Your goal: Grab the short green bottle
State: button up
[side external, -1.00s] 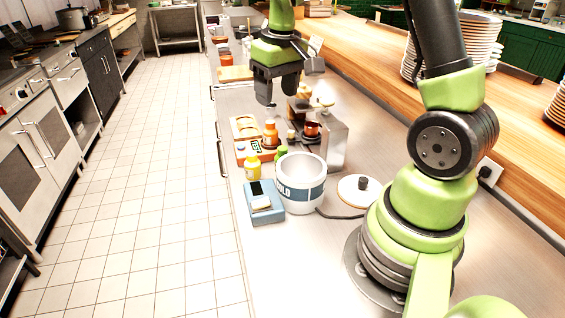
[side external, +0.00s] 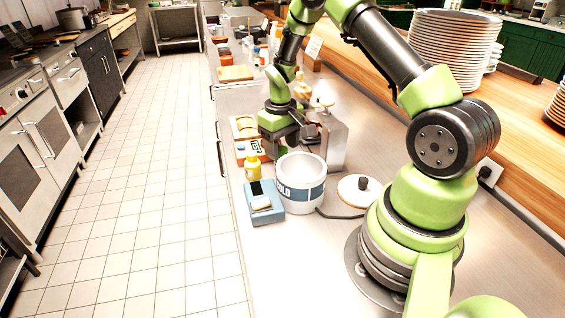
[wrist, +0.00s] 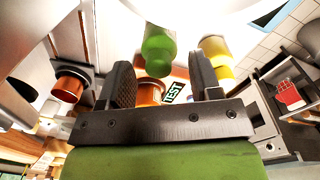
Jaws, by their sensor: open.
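The short green bottle (wrist: 158,48) shows in the wrist view just beyond my fingertips, between their two lines. In the side view my gripper hides it. My gripper (wrist: 163,76) is open, with one finger on each side of the picture's middle. In the side view my gripper (side external: 284,147) is low over the counter, behind the white pot. I cannot tell whether the fingers touch anything.
A yellow bottle (side external: 253,168) stands left of the gripper; it also shows in the wrist view (wrist: 217,57). A white pot (side external: 301,180) with a blue band stands close in front. A metal dispenser (side external: 330,140) is close on the right. A blue scale (side external: 264,204) sits at front left.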

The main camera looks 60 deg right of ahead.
jog(key=shift+f, duration=0.6)
jog(key=c, duration=1)
jog(key=shift+c, duration=0.2)
